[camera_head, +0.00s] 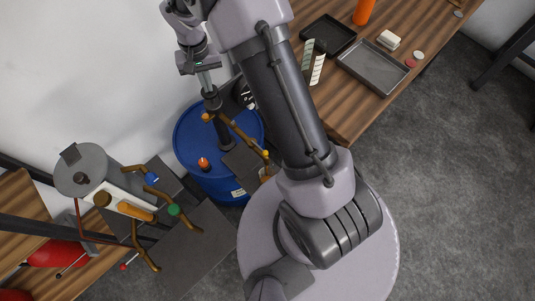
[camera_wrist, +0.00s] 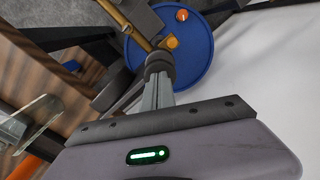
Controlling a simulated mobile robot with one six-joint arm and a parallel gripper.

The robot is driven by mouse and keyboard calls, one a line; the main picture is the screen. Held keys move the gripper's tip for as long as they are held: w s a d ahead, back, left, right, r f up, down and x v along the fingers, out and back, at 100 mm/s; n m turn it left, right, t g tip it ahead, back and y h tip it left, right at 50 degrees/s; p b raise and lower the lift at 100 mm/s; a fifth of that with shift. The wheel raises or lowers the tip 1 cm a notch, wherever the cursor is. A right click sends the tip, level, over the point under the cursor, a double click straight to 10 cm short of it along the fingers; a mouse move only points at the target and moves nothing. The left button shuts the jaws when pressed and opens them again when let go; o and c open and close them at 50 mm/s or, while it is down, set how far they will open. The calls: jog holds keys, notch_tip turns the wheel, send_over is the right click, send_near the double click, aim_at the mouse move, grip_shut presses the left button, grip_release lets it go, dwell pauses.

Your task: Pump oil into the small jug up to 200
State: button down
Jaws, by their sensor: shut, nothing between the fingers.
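A blue oil drum (camera_head: 186,140) stands at the centre left, with a dark hand pump (camera_head: 225,138) upright on it. A brass spout pipe (camera_head: 240,132) runs from the pump toward the right. My gripper (camera_head: 206,84) is shut and empty, pointing down at the pump's dark top (camera_head: 211,101). In the wrist view my gripper (camera_wrist: 157,80) is at the dark cylindrical pump top (camera_wrist: 158,60); I cannot tell whether they touch. A clear, marked piece (camera_head: 318,70) at the table edge may be a jug or scale, partly hidden by my arm. No small jug is clearly recognisable.
The wooden table (camera_head: 352,118) holds a grey tray (camera_head: 348,72), a black tray (camera_head: 318,29), an orange cylinder (camera_head: 363,11) and a white block (camera_head: 388,39). Brass pipes with coloured knobs (camera_head: 173,210) stand at lower left.

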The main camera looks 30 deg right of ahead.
jog(key=shift+f+b, duration=0.95)
jog(key=shift+f, duration=0.4)
notch_tip(320, 180, up, 9)
jog(key=p, duration=0.6)
jog(key=shift+f, duration=0.2)
jog(key=shift+r, duration=0.1)
notch_tip(320, 180, up, 17)
jog(key=p, duration=0.3)
jog(key=shift+r, duration=0.15)
